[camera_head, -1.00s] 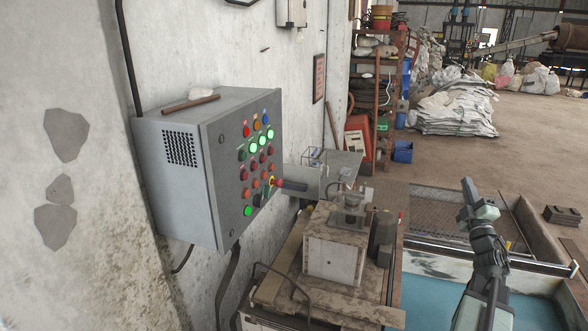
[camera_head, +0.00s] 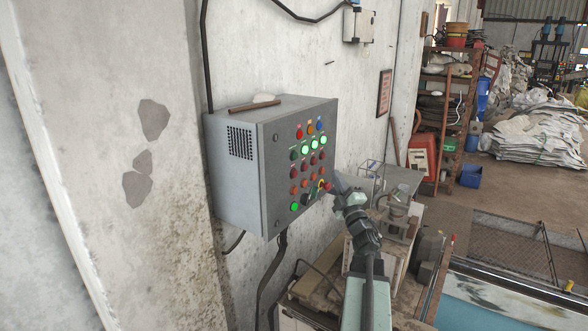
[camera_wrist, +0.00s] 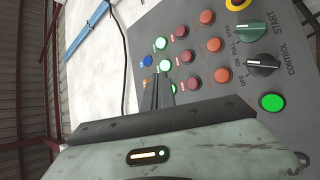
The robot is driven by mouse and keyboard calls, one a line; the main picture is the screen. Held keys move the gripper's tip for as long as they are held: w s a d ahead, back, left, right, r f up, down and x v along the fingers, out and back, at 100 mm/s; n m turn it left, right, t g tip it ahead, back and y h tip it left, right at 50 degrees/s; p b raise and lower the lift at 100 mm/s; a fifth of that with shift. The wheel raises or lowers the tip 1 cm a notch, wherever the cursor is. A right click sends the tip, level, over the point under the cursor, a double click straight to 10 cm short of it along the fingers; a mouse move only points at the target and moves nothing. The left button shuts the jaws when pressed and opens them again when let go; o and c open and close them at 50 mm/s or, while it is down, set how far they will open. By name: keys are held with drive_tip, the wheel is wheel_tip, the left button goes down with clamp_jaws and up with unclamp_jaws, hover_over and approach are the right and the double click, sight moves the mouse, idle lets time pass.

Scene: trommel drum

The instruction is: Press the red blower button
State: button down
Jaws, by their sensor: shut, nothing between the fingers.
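The grey control box (camera_head: 240,170) is on the wall, its front panel covered in coloured buttons. A red button (camera_head: 299,133) sits at the panel's upper left, and several dark red and orange-red ones fill the lower rows. I cannot read which is labelled blower. My gripper (camera_head: 338,178) is just right of the panel in the head view. In the wrist view my fingers (camera_wrist: 158,92) are shut and empty, overlapping the panel beside a lit green button (camera_wrist: 164,66) and a dark red button (camera_wrist: 194,83). I cannot tell whether they touch it.
A black knob (camera_wrist: 262,64) and a green button (camera_wrist: 271,102) sit at the panel's other end. A dirty machine (camera_head: 398,222) stands below right of the box. A rack (camera_head: 450,110) is farther back. A rod (camera_head: 254,106) lies on the box top.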

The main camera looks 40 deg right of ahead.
sight(305, 167)
drive_tip(key=w+a, duration=0.2)
drive_tip(key=w, duration=0.6)
idle(0.4)
drive_tip(key=shift+a, duration=0.1)
idle(1.9)
drive_tip(key=shift+w+a, duration=0.1)
drive_tip(key=shift+w, duration=0.25)
drive_tip(key=shift+w+a, duration=0.15)
drive_tip(key=shift+w, duration=0.3)
idle(0.5)
drive_tip(key=shift+s, duration=0.15)
drive_tip(key=shift+s+d, duration=0.25)
drive_tip(key=shift+s, duration=0.45)
